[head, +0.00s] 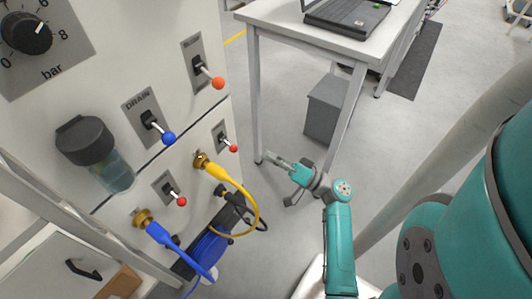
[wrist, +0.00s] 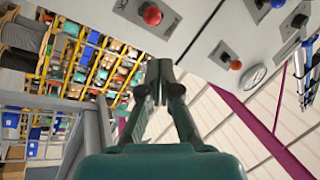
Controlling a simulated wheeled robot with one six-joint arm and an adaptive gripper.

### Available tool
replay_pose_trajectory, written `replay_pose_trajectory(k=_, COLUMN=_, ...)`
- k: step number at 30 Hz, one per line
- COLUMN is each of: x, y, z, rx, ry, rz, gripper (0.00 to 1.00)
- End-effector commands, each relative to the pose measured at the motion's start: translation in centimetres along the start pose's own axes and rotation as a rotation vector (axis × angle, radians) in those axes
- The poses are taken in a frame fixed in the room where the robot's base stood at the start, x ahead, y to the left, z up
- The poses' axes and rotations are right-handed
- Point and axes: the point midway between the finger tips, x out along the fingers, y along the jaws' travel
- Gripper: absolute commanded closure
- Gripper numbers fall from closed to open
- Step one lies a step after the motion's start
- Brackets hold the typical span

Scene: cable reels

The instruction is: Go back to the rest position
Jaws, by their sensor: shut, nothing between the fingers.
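My gripper (head: 281,160) is shut and empty, in the open space to the right of the control panel (head: 70,90) in the head view. Its teal fingers also show in the wrist view (wrist: 160,72), with the fingertips together. The gripper is apart from the panel and its levers. My teal arm runs from the lower right of the head view up to the gripper. In the wrist view a red lever knob (wrist: 152,15) is beyond the fingertips, just left of them.
The panel carries levers with a blue knob (head: 168,138) and red knobs (head: 218,83). A yellow cable (head: 240,190) and a blue cable (head: 180,248) hang from it. A white table (head: 300,28) with a laptop (head: 350,14) stands behind, above a grey bin (head: 325,108). Floor is clear between.

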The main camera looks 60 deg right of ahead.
Motion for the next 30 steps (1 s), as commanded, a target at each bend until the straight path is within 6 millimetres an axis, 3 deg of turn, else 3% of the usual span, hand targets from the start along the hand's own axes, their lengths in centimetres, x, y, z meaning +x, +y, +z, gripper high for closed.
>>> replay_pose_trajectory(k=15, x=0.0, y=0.0, z=0.0, rx=0.0, ry=0.0, rz=0.0, gripper=1.0)
replay_pose_trajectory(k=19, x=0.1, y=0.2, z=0.9, rx=0.012, ry=-0.011, rz=0.021, gripper=1.0)
replay_pose_trajectory(k=23, x=0.4, y=0.7, z=4.5, rx=0.051, ry=-0.054, rz=0.108, gripper=1.0)
replay_pose_trajectory(k=30, x=-1.2, y=1.3, z=14.2, rx=0.1, ry=-0.179, rz=0.373, gripper=1.0)
